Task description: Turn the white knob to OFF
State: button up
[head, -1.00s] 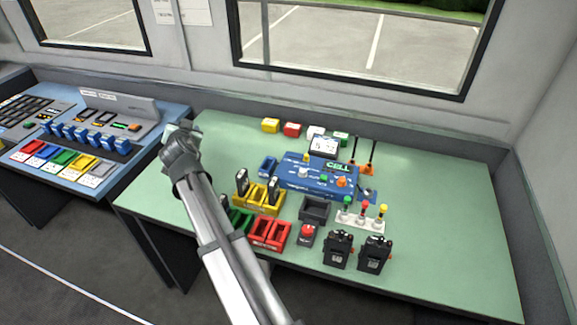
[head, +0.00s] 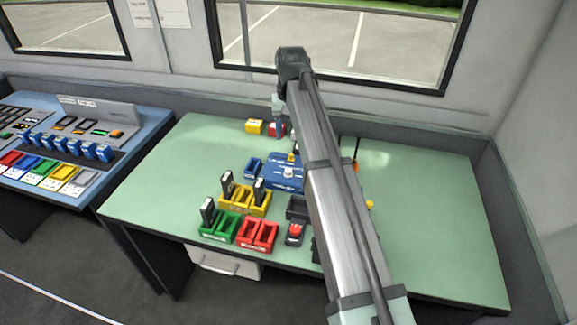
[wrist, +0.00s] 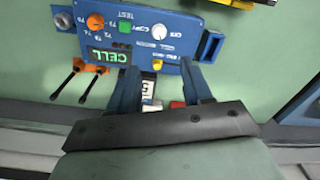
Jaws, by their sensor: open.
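The white knob (wrist: 158,32) sits on the blue panel (wrist: 190,22) in the wrist view, close to OFF and COPY lettering; its exact setting is too small to tell. In the head view, the knob (head: 288,172) shows on the uncovered left part of the panel (head: 279,183); my arm hides the right part. My gripper (wrist: 162,86) is open, with its two blue fingers apart, beyond the panel's edge that carries a yellow knob (wrist: 158,63). In the head view, my gripper (head: 278,106) hangs near the back of the table, away from the white knob.
The panel also has an orange knob (wrist: 95,20) and a CELL display (wrist: 107,57) beside it. Two black levers (wrist: 80,80) stand nearby. Yellow (head: 254,127) and red (head: 276,130) blocks line the back. Yellow bins (head: 238,205) stand in front. The table's left side (head: 165,175) is clear.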

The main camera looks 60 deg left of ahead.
aim_at(289, 170)
notch_tip(289, 170, down, 14)
jog(key=shift+s+r, duration=0.1)
jog(key=shift+r, duration=0.05)
dwell(0.5)
grip_shut()
dwell(0.4)
